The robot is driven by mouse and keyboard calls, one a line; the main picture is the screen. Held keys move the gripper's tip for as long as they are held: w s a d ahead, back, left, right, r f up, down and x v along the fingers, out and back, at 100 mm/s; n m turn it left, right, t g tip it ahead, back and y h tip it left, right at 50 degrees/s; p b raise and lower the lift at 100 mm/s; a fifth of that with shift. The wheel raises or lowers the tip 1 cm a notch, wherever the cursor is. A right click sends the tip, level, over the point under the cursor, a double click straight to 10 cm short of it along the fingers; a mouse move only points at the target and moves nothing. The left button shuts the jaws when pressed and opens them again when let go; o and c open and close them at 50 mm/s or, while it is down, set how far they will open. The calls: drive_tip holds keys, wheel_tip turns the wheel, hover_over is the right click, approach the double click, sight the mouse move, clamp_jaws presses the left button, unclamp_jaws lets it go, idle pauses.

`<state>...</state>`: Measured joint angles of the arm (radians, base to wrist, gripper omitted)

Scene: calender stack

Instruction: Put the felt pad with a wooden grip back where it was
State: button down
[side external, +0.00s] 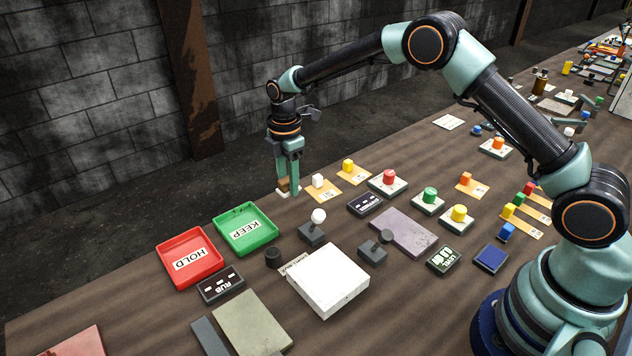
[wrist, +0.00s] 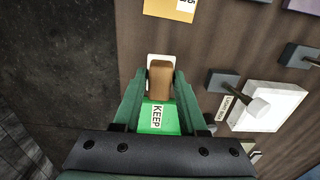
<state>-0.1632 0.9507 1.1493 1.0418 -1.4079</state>
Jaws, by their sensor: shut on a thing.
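My gripper (side external: 287,178) points down near the table's far edge, behind the green tray, and is shut on the felt pad with a wooden grip (wrist: 160,82). The pad has a brown wooden block between my fingers and a pale felt base, which shows just below the fingertips in the side view (side external: 285,193). I cannot tell whether the felt touches the table or hangs just above it. In the wrist view the pad lies beyond the green KEEP tray.
A green KEEP tray (side external: 270,238) and a red HOLD tray (side external: 164,252) look empty, left of a white box (side external: 328,280) and a white-knobbed lever (side external: 318,216). Yellow cards with small blocks (side external: 354,176) stand right of my gripper. Bare table lies around the pad.

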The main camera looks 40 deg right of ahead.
sight(290, 206)
drive_tip(key=shift+f, duration=2.25)
drive_tip(key=shift+c, duration=2.3)
unclamp_jaws()
drive_tip(key=shift+f, duration=0.15)
